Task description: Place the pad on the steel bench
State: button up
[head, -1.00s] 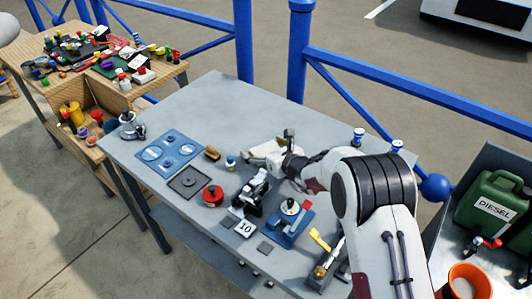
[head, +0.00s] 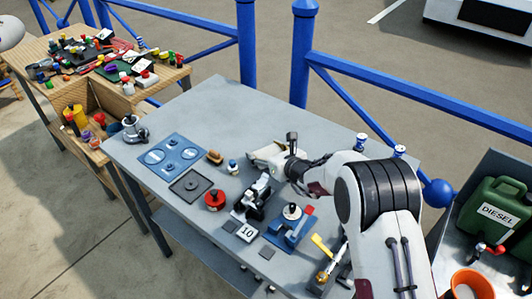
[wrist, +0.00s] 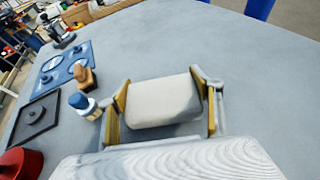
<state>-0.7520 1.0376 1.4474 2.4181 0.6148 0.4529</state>
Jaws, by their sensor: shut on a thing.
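The pad, a pale off-white block with rounded edges, sits between the two fingers of my gripper (wrist: 166,108) in the wrist view. My gripper is shut on the pad (wrist: 163,98), with tan finger faces at its left and right sides. In the head view my gripper (head: 270,154) is over the back middle of the grey steel bench (head: 215,101). A dark shadow lies just below the pad in the wrist view. I cannot tell whether the pad touches the bench top.
A small blue-capped white jar (wrist: 82,103) and a brown-handled piece (wrist: 85,79) stand left of the gripper. A blue plate (head: 170,154), dark tray (head: 190,186), red round item (head: 214,198) and black tool (head: 252,198) lie nearby. The bench's back left is clear.

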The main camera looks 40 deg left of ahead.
aim_at(271, 155)
jog(key=shift+r, duration=4.75)
jog(key=shift+r, duration=0.1)
jog(key=shift+s+d+f, duration=0.2)
jog(key=shift+s+f, duration=0.05)
jog(key=shift+f, duration=0.25)
jog(key=d, duration=0.1)
jog(key=f, duration=0.1)
jog(key=d, duration=0.1)
jog(key=shift+s+d+f, duration=0.25)
jog(key=shift+s+d, duration=0.05)
jog(key=shift+d, duration=0.05)
jog(key=w+d+r+m+t+h, duration=0.1)
jog(key=w+d+m+t+h, duration=0.15)
jog(key=d, duration=1.25)
jog(key=w+d+r+m+t+h, duration=0.2)
jog(key=w+d+m+h, duration=0.15)
jog(key=d, duration=1.25)
jog(key=w+d+r+m+t+h, duration=0.1)
jog(key=w+d+m+t+h, duration=0.2)
jog(key=d, duration=1.2)
jog(key=d+r+m+h, duration=0.1)
jog(key=d+r+m, duration=0.1)
jog(key=d, duration=0.8)
jog(key=s+d+r+m+t+h, duration=0.1)
jog(key=d+r+m+h, duration=0.1)
jog(key=d, duration=0.9)
jog(key=shift+s+d+r+m+h, duration=0.15)
jog(key=shift+s+r+m+h, duration=0.05)
jog(key=shift+m+h, duration=0.1)
